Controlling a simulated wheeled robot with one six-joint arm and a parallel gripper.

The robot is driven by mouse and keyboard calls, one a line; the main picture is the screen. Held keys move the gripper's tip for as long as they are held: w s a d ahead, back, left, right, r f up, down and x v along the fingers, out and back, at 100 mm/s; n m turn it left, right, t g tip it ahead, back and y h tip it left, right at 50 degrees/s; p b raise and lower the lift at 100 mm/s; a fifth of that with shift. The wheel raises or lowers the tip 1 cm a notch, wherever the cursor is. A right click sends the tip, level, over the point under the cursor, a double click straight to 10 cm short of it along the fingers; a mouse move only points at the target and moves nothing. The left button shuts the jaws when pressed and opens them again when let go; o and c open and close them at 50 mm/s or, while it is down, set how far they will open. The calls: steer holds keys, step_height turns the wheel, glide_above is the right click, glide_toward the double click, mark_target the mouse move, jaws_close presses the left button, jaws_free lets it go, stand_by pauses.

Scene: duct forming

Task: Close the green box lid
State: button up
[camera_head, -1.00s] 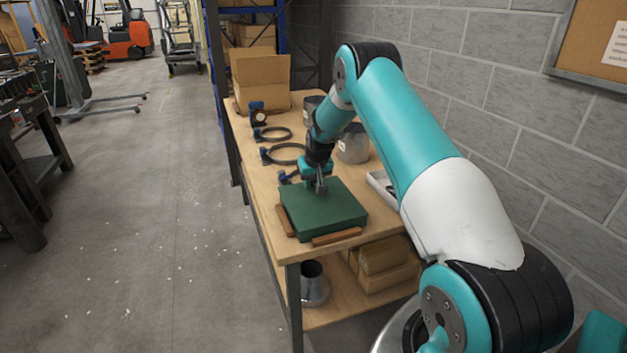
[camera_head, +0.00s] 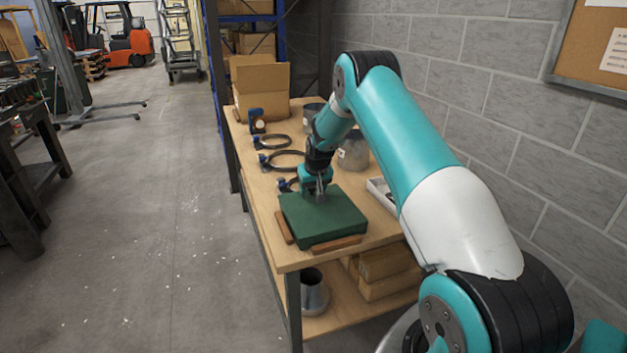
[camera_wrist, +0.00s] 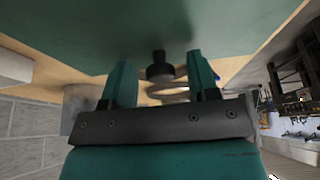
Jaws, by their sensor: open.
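The green box (camera_head: 322,225) sits on the near end of the wooden workbench. Its flat green top looks level and down, with no open gap that I can see. My gripper (camera_head: 321,194) points down at the far part of this top; I cannot tell if it touches. In the wrist view my gripper (camera_wrist: 161,76) has its two teal fingers wide apart. A green surface (camera_wrist: 150,25) fills the top of that view. A small dark knob-like piece (camera_wrist: 160,68) shows between the fingers; I cannot tell what it belongs to.
Brown wooden pieces (camera_head: 336,244) lie along the box's near edges. Black ring clamps (camera_head: 282,160), a metal duct piece (camera_head: 353,150) and an open cardboard box (camera_head: 262,92) stand farther back on the workbench (camera_head: 262,205). A block wall (camera_head: 480,90) rises on the right.

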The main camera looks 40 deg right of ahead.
mark_target(320, 206)
steer(key=b+v, duration=0.3)
steer(key=v, duration=1.4)
steer(key=shift+r, duration=0.15)
